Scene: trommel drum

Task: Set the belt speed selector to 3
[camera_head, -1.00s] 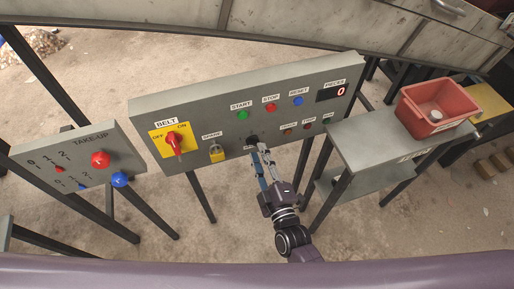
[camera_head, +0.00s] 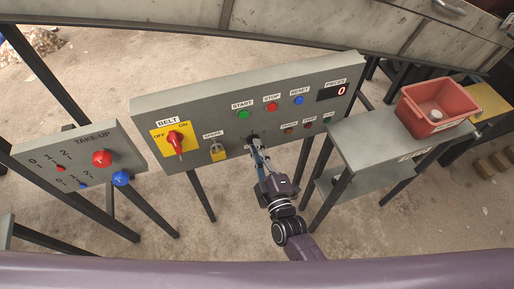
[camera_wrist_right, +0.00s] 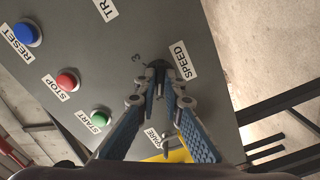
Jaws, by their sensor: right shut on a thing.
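The belt speed selector is a small dark knob (camera_wrist_right: 157,66) on the grey control panel, beside the SPEED label (camera_wrist_right: 183,60). A digit 3 (camera_wrist_right: 136,57) is printed close to the knob in the right wrist view. My right gripper (camera_head: 257,145) reaches up to the panel's lower edge and is shut on the knob. The right wrist view also shows its fingertips (camera_wrist_right: 158,72) around the knob, which they largely hide. I cannot read where the knob points. My left gripper is not in view.
A take-up panel (camera_head: 75,150) stands left. A red bin (camera_head: 425,112) sits on a grey stand at right.

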